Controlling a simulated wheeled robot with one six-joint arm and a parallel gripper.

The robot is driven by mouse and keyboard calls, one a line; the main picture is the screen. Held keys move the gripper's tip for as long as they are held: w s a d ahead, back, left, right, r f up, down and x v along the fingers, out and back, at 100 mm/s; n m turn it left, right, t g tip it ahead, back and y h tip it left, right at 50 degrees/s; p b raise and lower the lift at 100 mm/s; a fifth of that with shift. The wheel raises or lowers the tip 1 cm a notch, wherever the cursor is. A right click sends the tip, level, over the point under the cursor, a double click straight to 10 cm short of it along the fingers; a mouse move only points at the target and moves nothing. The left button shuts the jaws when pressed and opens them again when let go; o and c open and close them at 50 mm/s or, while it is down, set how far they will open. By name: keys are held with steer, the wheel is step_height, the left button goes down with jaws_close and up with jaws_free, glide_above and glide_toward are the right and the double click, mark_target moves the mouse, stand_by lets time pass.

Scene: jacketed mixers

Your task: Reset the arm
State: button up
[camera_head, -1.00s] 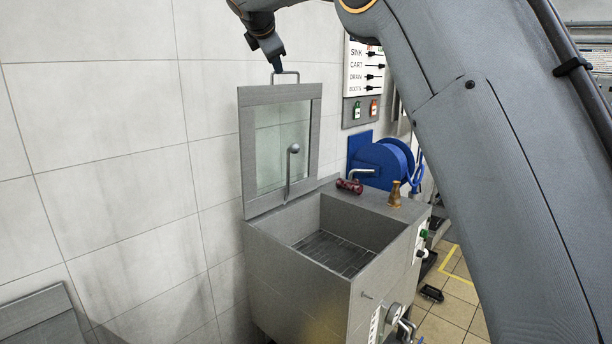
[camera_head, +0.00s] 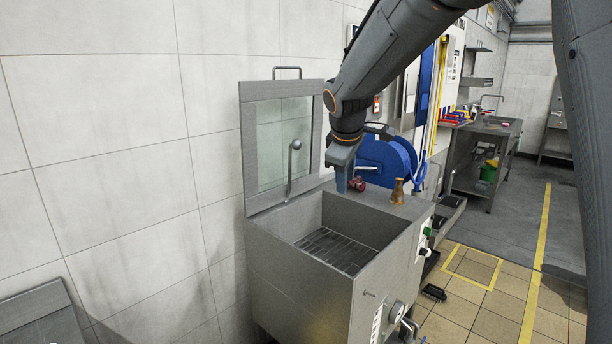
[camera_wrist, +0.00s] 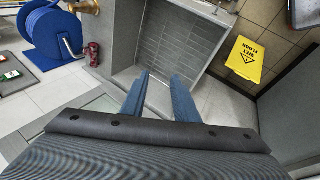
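My gripper (camera_head: 347,182) points down over the back of the steel mixer (camera_head: 300,280), in front of its rear ledge in the head view. In the wrist view its two blue fingers (camera_wrist: 160,85) stand apart with nothing between them. The mixer's basin is open, with a slatted grate (camera_head: 338,250) at the bottom; the grate also shows in the wrist view (camera_wrist: 180,48). The mixer's windowed lid (camera_head: 243,150) stands raised near the tiled wall, its handle (camera_head: 287,69) on top, clear of my gripper.
A blue hose reel (camera_head: 385,160) is behind. A yellow wet-floor sign (camera_wrist: 247,60) shows in the wrist view. Open floor (camera_head: 490,310) lies to the right.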

steer(key=s+d+f+m+g, duration=0.1)
steer(key=s+d+f+m, duration=0.2)
steer(key=s+f, duration=0.3)
steer(key=s+d+f+m+g, duration=0.2)
steer(key=s+f+m, duration=0.3)
steer(key=s, duration=0.9)
steer(key=s+d+f+m+g+y+b, duration=0.1)
steer(key=s+d+f+m, duration=0.3)
steer(key=s+f, duration=0.4)
steer(key=shift+s+d+f+g, duration=0.2)
steer(key=shift+s+g, duration=0.2)
steer(key=shift+s, duration=0.85)
